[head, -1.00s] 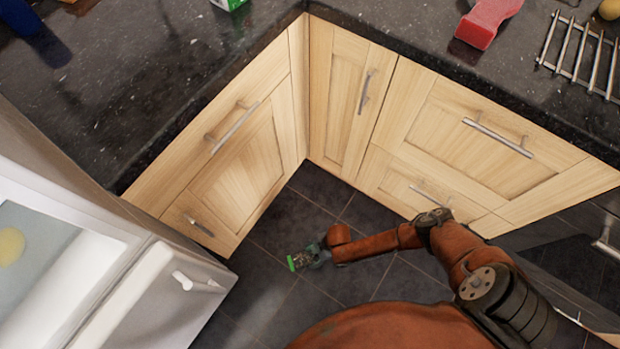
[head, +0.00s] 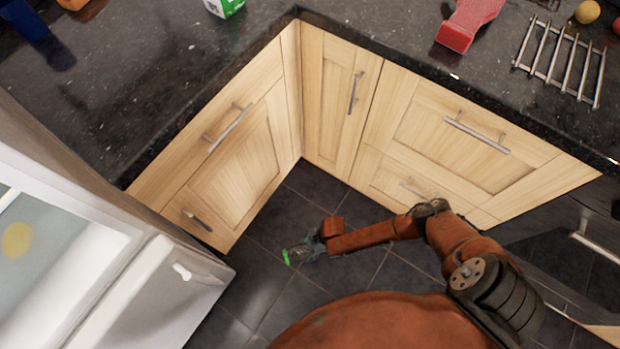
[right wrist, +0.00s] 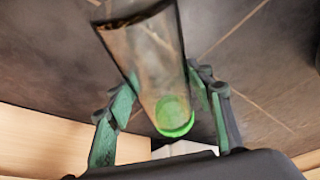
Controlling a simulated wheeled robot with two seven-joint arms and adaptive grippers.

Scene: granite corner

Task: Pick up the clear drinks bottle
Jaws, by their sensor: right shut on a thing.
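The clear drinks bottle (right wrist: 150,62) is see-through with a green end, and fills the middle of the right wrist view. My right gripper (right wrist: 165,85) is shut on it, with a green-padded finger on each side. In the head view the right gripper (head: 309,248) is small, held out above the dark floor in front of the corner cupboards. The bottle's green end (head: 286,257) shows at its left tip; the rest of the bottle is hard to make out there. My left gripper is not in view.
A dark granite worktop (head: 150,75) runs round the corner above wooden cupboards (head: 235,160). A red object (head: 462,25), a metal rack (head: 560,62) and a green-and-white carton (head: 226,6) are on it. A white appliance with an open door (head: 150,295) stands at lower left.

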